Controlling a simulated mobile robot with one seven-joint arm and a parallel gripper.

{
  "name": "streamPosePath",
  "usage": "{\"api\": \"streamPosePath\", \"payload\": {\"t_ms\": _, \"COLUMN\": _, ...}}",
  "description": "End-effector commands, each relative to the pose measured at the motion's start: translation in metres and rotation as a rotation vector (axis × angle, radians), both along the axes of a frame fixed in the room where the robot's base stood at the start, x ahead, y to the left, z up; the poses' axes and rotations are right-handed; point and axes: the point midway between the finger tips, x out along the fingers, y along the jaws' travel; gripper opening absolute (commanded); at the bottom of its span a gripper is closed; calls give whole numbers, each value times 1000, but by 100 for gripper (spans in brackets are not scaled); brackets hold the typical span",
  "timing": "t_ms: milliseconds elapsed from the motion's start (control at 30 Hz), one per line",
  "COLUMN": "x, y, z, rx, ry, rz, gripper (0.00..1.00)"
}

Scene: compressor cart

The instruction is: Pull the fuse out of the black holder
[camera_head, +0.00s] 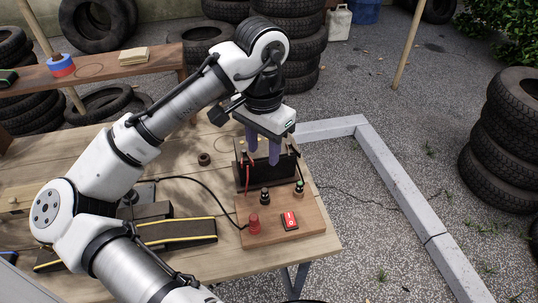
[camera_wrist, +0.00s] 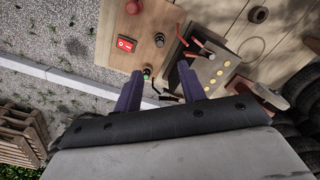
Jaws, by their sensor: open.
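My gripper (camera_head: 263,156) is open, its two purple fingers pointing down over the dark upright box (camera_head: 264,173) at the back of the wooden board. In the wrist view my gripper (camera_wrist: 159,73) has its fingers well apart, with nothing held between them. A small black part (camera_wrist: 169,97), possibly the black holder, shows low between the fingers, partly hidden. I cannot make out the fuse for certain. The box (camera_wrist: 205,73) carries several brass-coloured round contacts and red leads. A black post with a green top (camera_wrist: 147,74) stands beside the left fingertip.
The board (camera_head: 312,226) also bears a red rocker switch (camera_head: 289,220), a red button (camera_head: 254,223) and a black knob (camera_head: 264,195). A black cable crosses the table (camera_head: 257,262). A dark ring (camera_head: 204,159) lies behind. Tyres (camera_head: 505,125) stand at right.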

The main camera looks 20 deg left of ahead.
Motion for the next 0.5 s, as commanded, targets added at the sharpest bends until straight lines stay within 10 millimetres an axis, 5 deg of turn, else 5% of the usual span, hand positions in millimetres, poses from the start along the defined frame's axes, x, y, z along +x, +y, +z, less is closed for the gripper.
{"api": "streamPosePath", "payload": {"t_ms": 500, "x": 0, "y": -1, "z": -94, "rx": -3, "ry": -2, "rz": -2, "gripper": 40}}
